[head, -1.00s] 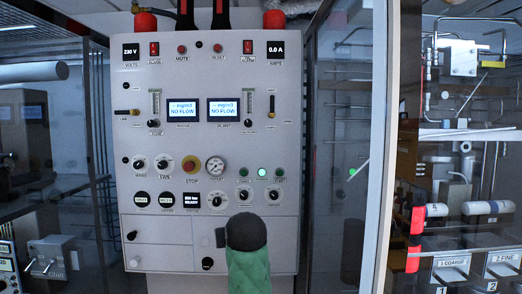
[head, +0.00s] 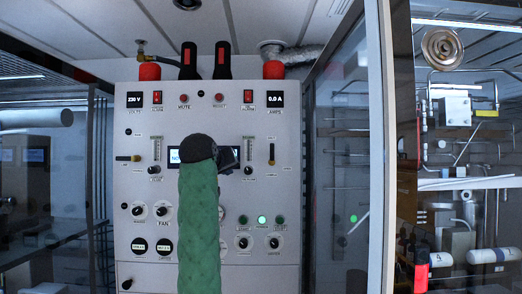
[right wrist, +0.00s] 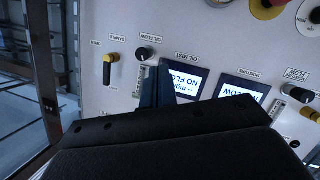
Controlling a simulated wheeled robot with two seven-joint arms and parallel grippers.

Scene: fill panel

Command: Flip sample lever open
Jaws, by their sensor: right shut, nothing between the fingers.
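The sample lever (head: 271,153) is on the right part of the white panel, a black handle with a yellow lower end, standing vertical. In the right wrist view, which is turned upside down, the lever (right wrist: 108,70) shows at the left, beside the SAMPLE and OPEN labels. My right gripper (head: 232,157) is in front of the display screens, to the left of the lever and apart from it. Its dark fingers (right wrist: 157,88) are together and empty, in front of the oil mist screen. The green-sleeved arm hides the panel's middle. My left gripper is not in view.
A second lever (head: 127,158) lies horizontal on the panel's left side. The oil flow knob (right wrist: 145,53) is close to the fingers. A red stop button (right wrist: 266,7) shows at the wrist view's top. A glass door frame (head: 378,150) stands right of the panel.

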